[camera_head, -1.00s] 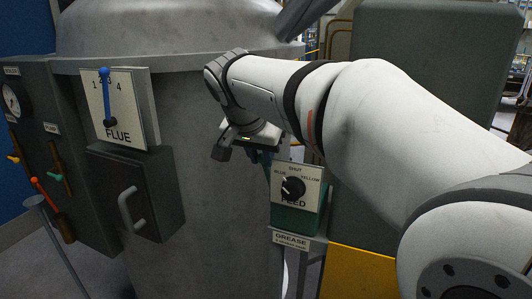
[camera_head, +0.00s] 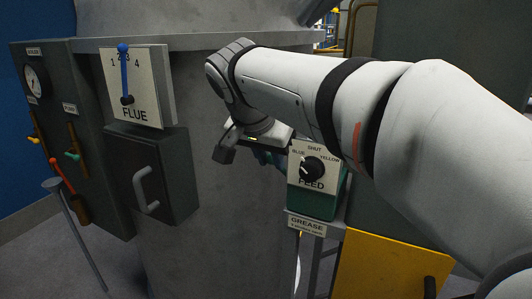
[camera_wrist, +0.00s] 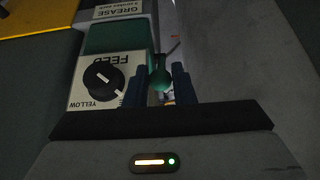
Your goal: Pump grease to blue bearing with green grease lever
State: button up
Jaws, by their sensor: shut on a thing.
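The green grease lever (camera_wrist: 161,76) shows in the wrist view as a green knob between my blue fingers. My gripper (camera_wrist: 159,84) is shut on it. In the head view my gripper (camera_head: 265,156) is beside the left edge of the green grease box (camera_head: 313,205), and the lever is mostly hidden there. The FEED dial (camera_head: 312,169) is a black knob on a white plate marked BLUE, SHUT and YELLOW. Its white mark points up-left toward BLUE. The dial also shows upside down in the wrist view (camera_wrist: 103,83). I see no blue bearing.
A FLUE panel (camera_head: 135,87) with a blue lever stands on the left above a dark door with a handle (camera_head: 146,188). A gauge cabinet (camera_head: 68,140) with several small levers is farther left. A yellow panel (camera_head: 385,265) is below my arm. A grey drum (camera_head: 225,220) fills the middle.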

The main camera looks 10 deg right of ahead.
jog(key=shift+w+d+r+p, duration=0.15)
jog(key=shift+r+p, duration=0.15)
jog(key=shift+p, duration=0.05)
jog(key=w+d+r+p, duration=0.2)
jog(key=w+r+p, duration=0.1)
jog(key=shift+w+d, duration=0.45)
jog(key=shift+w, duration=0.1)
jog(key=shift+r, duration=0.15)
jog(key=w+d+p, duration=0.1)
jog(key=w+d+r+p, duration=0.1)
jog(key=w, duration=0.1)
jog(key=shift+w+d, duration=0.15)
jog(key=shift+d, duration=0.05)
jog(key=o, duration=0.9)
